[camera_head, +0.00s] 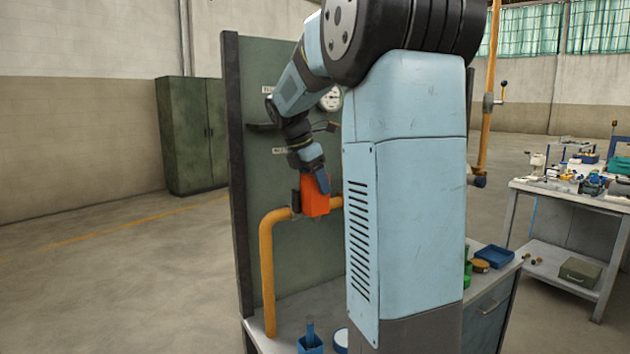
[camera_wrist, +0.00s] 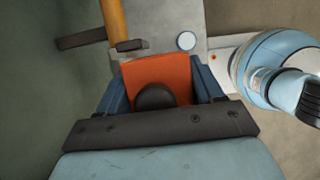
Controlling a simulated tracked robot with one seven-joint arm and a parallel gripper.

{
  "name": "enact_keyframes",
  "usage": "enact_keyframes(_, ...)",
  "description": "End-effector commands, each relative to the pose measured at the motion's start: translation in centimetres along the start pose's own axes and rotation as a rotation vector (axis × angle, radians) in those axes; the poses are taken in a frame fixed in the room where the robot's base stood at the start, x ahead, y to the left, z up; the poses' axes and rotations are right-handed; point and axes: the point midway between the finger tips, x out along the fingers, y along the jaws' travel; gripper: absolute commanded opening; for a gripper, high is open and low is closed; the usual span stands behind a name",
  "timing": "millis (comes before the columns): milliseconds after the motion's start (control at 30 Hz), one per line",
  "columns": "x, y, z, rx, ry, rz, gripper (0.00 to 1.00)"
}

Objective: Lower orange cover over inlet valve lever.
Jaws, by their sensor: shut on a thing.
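The orange cover (camera_head: 314,197) sits at the yellow pipe on the green panel, left of my arm's column in the head view. In the wrist view the orange cover (camera_wrist: 157,75) lies between the two blue fingers of my gripper (camera_wrist: 158,88). My gripper (camera_head: 319,181) is shut on the cover from above. A dark rounded part shows in front of the cover in the wrist view; I cannot tell what it is. The inlet valve lever cannot be made out; the cover and gripper may hide it.
The yellow pipe (camera_head: 267,270) bends down to the bench. A gauge (camera_head: 331,99) is on the green panel (camera_head: 262,80). A blue container (camera_head: 310,343) stands on the bench below. A green cabinet (camera_head: 190,135) is behind at left. A cluttered table (camera_head: 600,203) is at right.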

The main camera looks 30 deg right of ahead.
Motion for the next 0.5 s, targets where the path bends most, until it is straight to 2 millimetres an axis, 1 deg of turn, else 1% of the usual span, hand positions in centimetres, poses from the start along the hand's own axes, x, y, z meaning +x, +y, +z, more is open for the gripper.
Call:
enact_keyframes(367,-0.02,-0.01,0.05,0.001,0.000,0.000,0.29)
enact_keyframes(400,-0.02,-0.01,0.05,0.001,0.000,0.000,0.70)
enact_keyframes(500,-0.01,-0.01,0.06,0.001,0.000,0.000,0.80)
